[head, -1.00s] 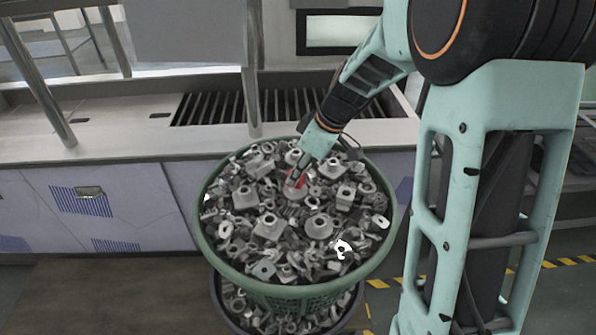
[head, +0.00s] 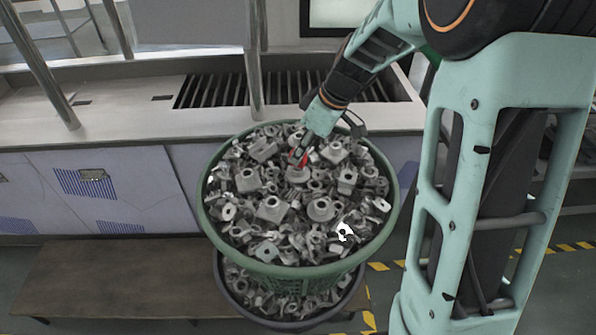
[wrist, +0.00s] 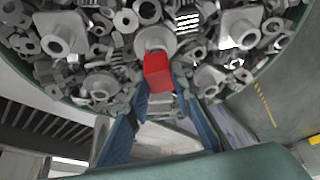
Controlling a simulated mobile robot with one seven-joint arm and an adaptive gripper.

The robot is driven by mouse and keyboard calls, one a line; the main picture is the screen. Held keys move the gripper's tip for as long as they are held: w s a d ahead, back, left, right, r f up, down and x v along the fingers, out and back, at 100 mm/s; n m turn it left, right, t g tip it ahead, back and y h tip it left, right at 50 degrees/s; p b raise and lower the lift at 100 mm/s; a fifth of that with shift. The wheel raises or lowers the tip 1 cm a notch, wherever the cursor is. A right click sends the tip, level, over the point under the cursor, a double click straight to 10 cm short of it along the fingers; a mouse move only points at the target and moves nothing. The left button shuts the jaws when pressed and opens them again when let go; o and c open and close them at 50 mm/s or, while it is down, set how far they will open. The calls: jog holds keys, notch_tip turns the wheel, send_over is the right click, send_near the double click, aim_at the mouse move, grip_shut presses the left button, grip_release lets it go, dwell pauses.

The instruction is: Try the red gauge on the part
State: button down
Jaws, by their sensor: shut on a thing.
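My gripper (head: 300,153) is shut on the red gauge (head: 301,160) above the heap of grey parts in the green basket. In the wrist view the gauge (wrist: 157,73) is a red block between the two blue-grey fingers, its end toward the heap. A grey part (head: 298,174) with a round flange lies just below the gauge; in the wrist view this part (wrist: 155,41) is right behind the gauge's far end. The gauge covers some of the part's middle, so I cannot tell whether it touches or sits in the part.
The green basket (head: 205,215) is full of mixed grey metal parts, several with square or round flanges. It stands on a second, dark basket (head: 226,287) of parts. Behind is a bench with a slatted recess (head: 215,92) and a metal post (head: 254,60). A low wooden platform (head: 110,280) lies at left.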

jog(key=shift+r+p, duration=0.6)
jog(key=shift+r, duration=0.85)
jog(key=shift+r, duration=0.15)
jog(key=shift+r+p, duration=0.95)
jog(key=shift+r, duration=0.95)
jog(key=shift+a, duration=0.1)
